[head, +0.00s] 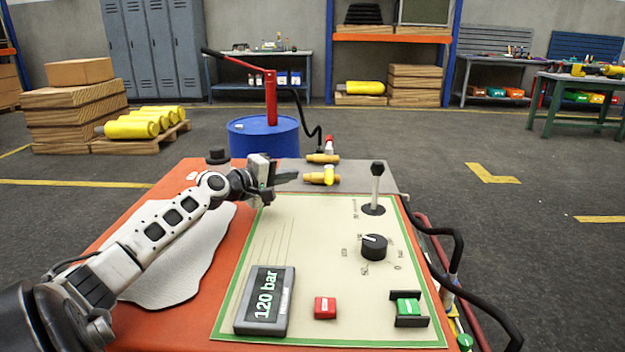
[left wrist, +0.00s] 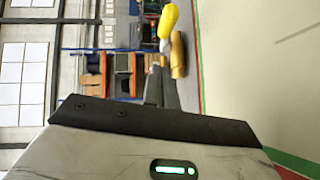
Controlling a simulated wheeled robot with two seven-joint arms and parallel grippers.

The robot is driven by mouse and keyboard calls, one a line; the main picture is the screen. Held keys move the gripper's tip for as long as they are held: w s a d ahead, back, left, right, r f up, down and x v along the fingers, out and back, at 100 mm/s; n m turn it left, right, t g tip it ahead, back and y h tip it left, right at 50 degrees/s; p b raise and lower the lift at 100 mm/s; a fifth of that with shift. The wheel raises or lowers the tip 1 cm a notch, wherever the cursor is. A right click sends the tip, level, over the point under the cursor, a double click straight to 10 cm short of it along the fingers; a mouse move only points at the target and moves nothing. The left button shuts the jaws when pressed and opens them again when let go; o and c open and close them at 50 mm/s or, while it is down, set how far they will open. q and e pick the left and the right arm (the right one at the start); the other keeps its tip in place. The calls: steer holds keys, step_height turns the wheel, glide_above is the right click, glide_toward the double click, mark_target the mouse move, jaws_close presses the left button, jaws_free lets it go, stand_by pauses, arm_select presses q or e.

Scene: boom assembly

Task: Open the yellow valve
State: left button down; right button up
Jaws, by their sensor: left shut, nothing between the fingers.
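The yellow valve (head: 329,175) is a small yellow lever on a brass pipe body (head: 316,178) at the back edge of the console. In the left wrist view the yellow lever (left wrist: 168,20) shows beyond the fingertips, with brass (left wrist: 177,55) beside it. My left gripper (head: 288,178) is shut and empty, just left of the valve in the head view. A small gap appears between fingertips and brass; contact cannot be told for sure. The closed fingers (left wrist: 159,85) point toward the valve in the wrist view. My right gripper is not in view.
A second brass fitting (head: 323,158) with a red handle (head: 329,144) sits just behind. A blue drum (head: 262,138) stands behind.

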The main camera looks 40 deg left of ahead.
mark_target(329, 175)
arm_select(q)
steer(key=shift+w, duration=1.25)
steer(key=w+d, duration=0.2)
steer(key=shift+d+f+p, duration=0.3)
steer(key=shift+f, duration=0.05)
steer(key=shift+w+d+f, duration=0.15)
steer(key=shift+w+d, duration=0.15)
